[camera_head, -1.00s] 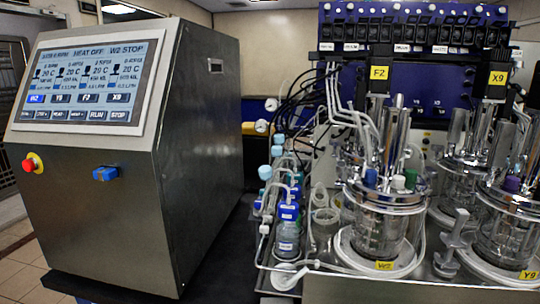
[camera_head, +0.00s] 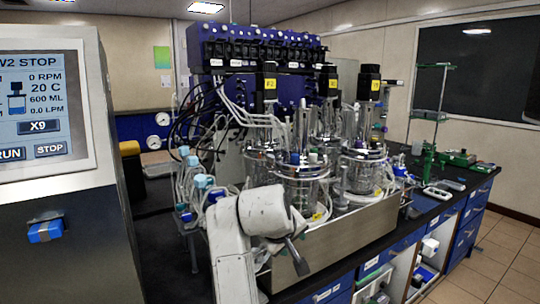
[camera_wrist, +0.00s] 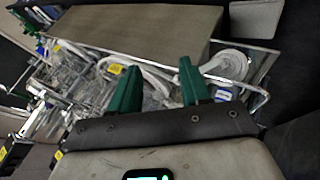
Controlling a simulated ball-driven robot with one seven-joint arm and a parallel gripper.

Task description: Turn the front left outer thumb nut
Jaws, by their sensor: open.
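The front left glass vessel (camera_head: 303,184) with a steel head plate stands in a steel tray (camera_head: 345,235), just behind my arm in the head view. No thumb nut can be picked out at this size. My gripper (camera_wrist: 158,88) shows in the wrist view as two green fingers, apart and with nothing held between them. Beyond the fingers lie blurred glassware, white tubing (camera_wrist: 150,75) and a plain steel panel (camera_wrist: 140,28). In the head view my arm hides the front left corner of the tray, and my fingers cannot be made out.
A control cabinet with a screen (camera_head: 40,112) stands close on the left. Bottles with blue caps (camera_head: 203,182) and tubing crowd the left of the vessels. A blue pump rack (camera_head: 255,48) stands behind. A green stand (camera_head: 430,115) is on the bench at right. Floor at right is clear.

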